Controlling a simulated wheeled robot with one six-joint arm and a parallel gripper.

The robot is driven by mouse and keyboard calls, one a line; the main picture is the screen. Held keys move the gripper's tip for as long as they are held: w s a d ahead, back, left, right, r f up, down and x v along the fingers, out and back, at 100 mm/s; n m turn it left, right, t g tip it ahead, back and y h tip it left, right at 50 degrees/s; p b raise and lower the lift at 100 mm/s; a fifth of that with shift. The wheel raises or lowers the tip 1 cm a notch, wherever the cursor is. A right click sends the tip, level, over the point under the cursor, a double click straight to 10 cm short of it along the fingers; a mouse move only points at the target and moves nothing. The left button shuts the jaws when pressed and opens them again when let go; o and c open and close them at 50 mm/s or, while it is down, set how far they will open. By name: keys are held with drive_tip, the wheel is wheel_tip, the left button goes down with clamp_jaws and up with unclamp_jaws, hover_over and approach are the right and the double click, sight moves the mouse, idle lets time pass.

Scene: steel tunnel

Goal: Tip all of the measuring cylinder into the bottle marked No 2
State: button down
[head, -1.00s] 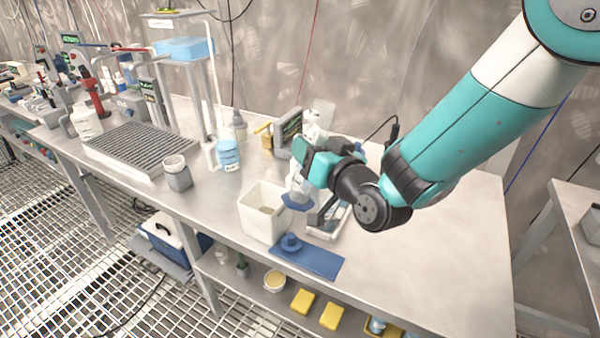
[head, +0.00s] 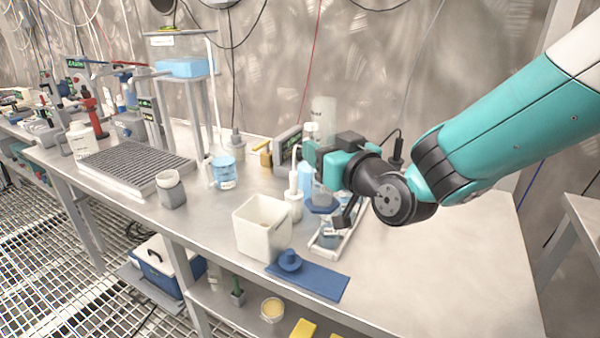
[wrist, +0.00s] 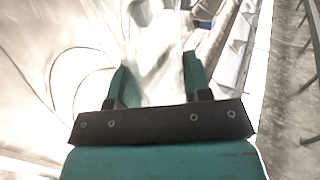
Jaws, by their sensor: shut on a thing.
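My gripper (head: 328,170) is shut on a clear measuring cylinder (head: 323,108) with a blue foot (head: 322,209). It holds the cylinder nearly upright above a white-rimmed tray (head: 347,240) at the middle of the bench. In the wrist view my gripper's fingers (wrist: 158,80) flank a pale, washed-out shape, and the level inside cannot be told. A slim white bottle (head: 294,204) stands just left of the cylinder. A blue-and-white labelled vessel (head: 223,172) stands farther left. No marking reading No 2 is legible, so I cannot tell which bottle bears it.
A white open bin (head: 250,236) stands left of the tray. A blue mat (head: 318,281) with a blue stopper-like piece (head: 289,261) lies at the front edge. A display instrument (head: 287,146) stands behind. The bench right of the tray is clear.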

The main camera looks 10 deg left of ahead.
sight(332, 136)
drive_tip(key=shift+r+p, duration=0.8)
drive_tip(key=shift+r, duration=0.75)
